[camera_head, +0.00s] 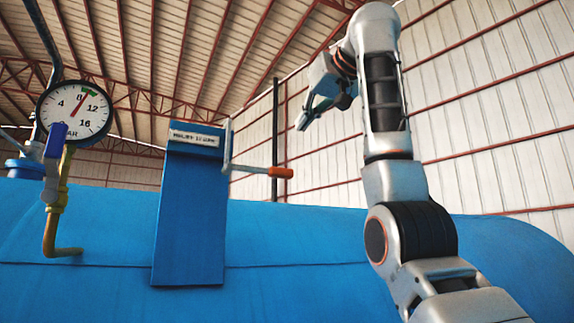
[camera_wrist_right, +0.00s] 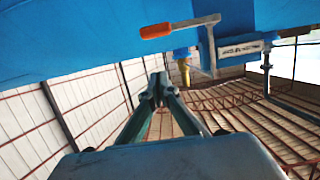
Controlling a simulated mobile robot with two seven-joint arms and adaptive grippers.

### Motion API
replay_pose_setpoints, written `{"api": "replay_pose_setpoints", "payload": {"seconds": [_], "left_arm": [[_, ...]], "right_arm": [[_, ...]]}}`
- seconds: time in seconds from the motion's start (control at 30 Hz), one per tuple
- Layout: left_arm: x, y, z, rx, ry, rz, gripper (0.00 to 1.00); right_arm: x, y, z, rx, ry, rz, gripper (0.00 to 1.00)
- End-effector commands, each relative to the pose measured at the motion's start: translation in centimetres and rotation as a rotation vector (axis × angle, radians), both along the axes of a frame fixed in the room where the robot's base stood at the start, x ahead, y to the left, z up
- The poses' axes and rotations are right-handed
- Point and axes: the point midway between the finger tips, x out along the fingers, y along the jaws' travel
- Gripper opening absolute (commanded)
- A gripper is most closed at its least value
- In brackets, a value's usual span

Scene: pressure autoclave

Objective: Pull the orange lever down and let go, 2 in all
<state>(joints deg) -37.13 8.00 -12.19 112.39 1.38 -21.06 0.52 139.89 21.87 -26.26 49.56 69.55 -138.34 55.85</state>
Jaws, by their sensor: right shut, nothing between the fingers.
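The orange lever (camera_head: 280,172) sticks out level to the right from a grey crank on the side of the blue labelled box (camera_head: 187,230). In the right wrist view the orange lever (camera_wrist_right: 156,31) shows near the top, upside down, with its grey crank beside it. My right gripper (camera_head: 302,124) is shut and empty. It is up and to the right of the lever in the head view, apart from it. In the right wrist view its fingertips (camera_wrist_right: 158,88) are together below the lever. My left gripper is in neither view.
A large blue tank (camera_head: 90,240) fills the lower part of the head view. A round pressure gauge (camera_head: 74,113) and a blue-handled valve (camera_head: 55,145) on a brass pipe stand at the left. Open air surrounds the lever's right end.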

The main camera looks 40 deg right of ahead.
Motion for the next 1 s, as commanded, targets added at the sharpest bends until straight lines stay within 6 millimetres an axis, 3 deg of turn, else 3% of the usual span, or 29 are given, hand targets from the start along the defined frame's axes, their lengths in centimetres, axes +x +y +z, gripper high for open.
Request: {"api": "replay_pose_setpoints", "payload": {"seconds": [0.63, 0.77, 1.0], "left_arm": [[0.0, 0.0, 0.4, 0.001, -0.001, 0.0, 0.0], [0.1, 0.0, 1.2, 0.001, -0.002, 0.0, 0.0], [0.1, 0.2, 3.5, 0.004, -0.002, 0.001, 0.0]], "right_arm": [[0.5, -0.2, 0.0, 0.0, 0.0, -0.001, 0.0], [2.0, -0.8, -0.3, 0.001, 0.001, -0.002, 0.0], [6.3, -2.2, -1.4, 0.001, 0.003, -0.003, 0.0]]}}
